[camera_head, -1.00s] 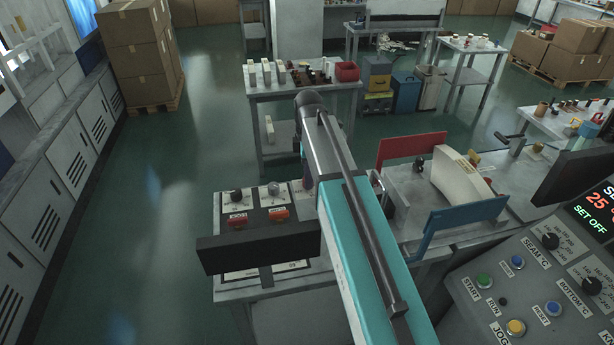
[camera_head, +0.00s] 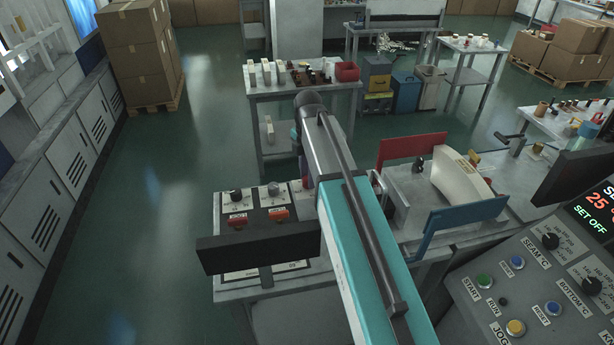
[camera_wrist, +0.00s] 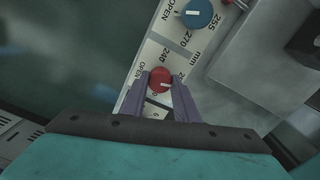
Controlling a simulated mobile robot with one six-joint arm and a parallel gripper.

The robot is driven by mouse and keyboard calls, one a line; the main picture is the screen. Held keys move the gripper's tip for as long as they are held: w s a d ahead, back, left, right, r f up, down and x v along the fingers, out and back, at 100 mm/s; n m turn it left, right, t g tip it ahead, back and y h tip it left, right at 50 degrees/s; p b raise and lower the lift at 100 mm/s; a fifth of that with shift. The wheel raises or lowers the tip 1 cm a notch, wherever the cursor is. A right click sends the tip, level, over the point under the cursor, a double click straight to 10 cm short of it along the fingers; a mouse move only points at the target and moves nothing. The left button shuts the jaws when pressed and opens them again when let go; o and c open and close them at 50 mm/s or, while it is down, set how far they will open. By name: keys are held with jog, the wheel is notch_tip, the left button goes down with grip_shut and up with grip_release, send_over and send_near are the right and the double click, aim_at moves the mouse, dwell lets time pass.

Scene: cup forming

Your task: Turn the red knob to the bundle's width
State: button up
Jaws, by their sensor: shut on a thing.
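The red knob (camera_wrist: 160,80) shows in the wrist view on a white scale plate (camera_wrist: 152,62) marked OPEN, 240, 270, 255 and mm. My gripper (camera_wrist: 161,84) has its two purple fingers on either side of the red knob and is shut on it. A white pointer line on the knob points right, toward the right finger. In the head view my arm hides the knob and the gripper. A cream paper bundle (camera_head: 461,178) lies on the machine bed between a red plate (camera_head: 412,149) and a blue plate (camera_head: 465,219).
A blue knob (camera_wrist: 197,14) sits farther along the same plate in the wrist view. A grey machine block (camera_wrist: 255,50) stands right of the plate. A control panel (camera_head: 535,290) with coloured buttons is at the lower right of the head view.

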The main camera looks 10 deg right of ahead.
jog(key=o, duration=1.1)
jog(key=shift+c, duration=0.2)
jog(key=shift+r, duration=0.15)
notch_tip(320, 180, up, 14)
jog(key=b, duration=0.3)
jog(key=shift+f+b, duration=0.25)
jog(key=shift+b, duration=0.1)
